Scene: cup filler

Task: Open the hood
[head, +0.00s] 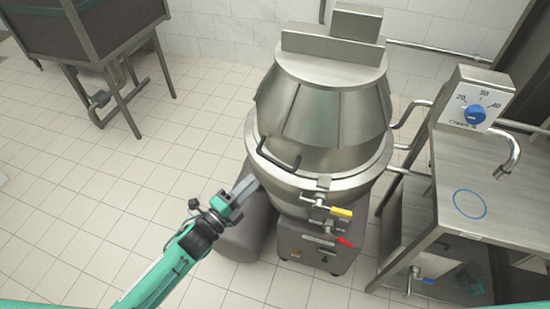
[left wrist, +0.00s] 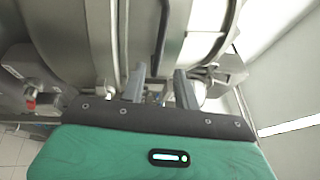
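The hood (head: 325,110) is a large steel cone with a flat-topped cap, seated closed on the rim of the round machine body (head: 310,190). A dark bar handle (head: 278,160) sticks out at its lower front left. My left gripper (head: 246,186) is just below and left of the handle, apart from it in the head view. In the left wrist view my left gripper (left wrist: 160,88) has its two fingers apart with nothing clearly between them. A dark curved bar (left wrist: 161,40), probably the handle, shows beyond the fingers. My right gripper is not in view.
A steel table (head: 455,165) with a blue-knob dial box (head: 474,108) stands to the right. A dark hopper (head: 85,35) stands at back left. The tiled floor at left is clear.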

